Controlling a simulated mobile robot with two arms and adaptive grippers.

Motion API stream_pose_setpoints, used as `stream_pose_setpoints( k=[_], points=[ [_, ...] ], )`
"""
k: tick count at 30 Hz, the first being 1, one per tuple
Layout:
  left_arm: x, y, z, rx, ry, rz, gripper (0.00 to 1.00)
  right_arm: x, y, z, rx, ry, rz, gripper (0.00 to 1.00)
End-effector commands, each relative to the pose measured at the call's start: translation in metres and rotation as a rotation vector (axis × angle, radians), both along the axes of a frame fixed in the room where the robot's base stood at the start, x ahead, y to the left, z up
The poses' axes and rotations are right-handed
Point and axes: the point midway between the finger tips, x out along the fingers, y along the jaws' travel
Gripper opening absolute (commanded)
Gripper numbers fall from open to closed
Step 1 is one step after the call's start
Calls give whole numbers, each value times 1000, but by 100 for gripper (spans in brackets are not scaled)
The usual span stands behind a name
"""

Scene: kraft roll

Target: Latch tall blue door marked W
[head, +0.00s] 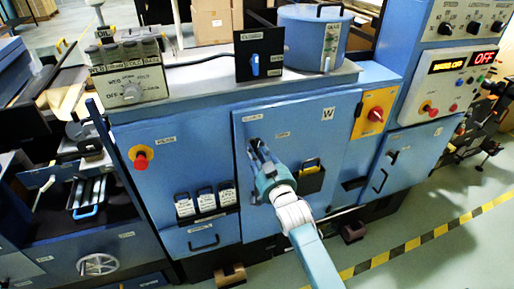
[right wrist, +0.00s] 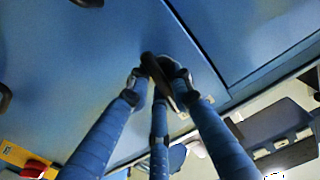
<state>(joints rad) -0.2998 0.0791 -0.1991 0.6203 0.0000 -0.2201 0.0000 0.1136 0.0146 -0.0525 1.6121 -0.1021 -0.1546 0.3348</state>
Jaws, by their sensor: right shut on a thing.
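The tall blue door marked W (head: 288,135) is in the middle of the cabinet front in the head view. It looks flush or nearly flush with the front; I cannot tell whether it is latched. My right gripper (head: 258,150) is at the door's upper left part and hides most of the handle there. In the right wrist view my right gripper (right wrist: 158,82) has its fingers shut around a black handle (right wrist: 157,70) on the blue door face (right wrist: 95,75). My left gripper is in neither view.
A black pocket (head: 311,182) hangs on the door right of my gripper. A red knob on a yellow plate (head: 375,113) and a smaller blue door with a dark handle (head: 381,178) are to the right. A red button (head: 141,160) is on the left. Open floor (head: 440,215) lies in front.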

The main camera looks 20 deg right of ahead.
Motion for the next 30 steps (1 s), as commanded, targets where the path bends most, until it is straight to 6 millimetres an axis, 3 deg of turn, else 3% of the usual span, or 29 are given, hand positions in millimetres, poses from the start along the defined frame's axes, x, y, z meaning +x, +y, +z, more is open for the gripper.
stream_pose_setpoints(
  k=[12,29,30],
  points=[
    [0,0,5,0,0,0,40,-1,-2,-3,-199,3,-2,0],
    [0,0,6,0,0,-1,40,-1,-2,-3,-234,1,-2,0],
    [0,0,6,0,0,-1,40,-1,-2,-3,-234,2,-3,23]
  ],
)
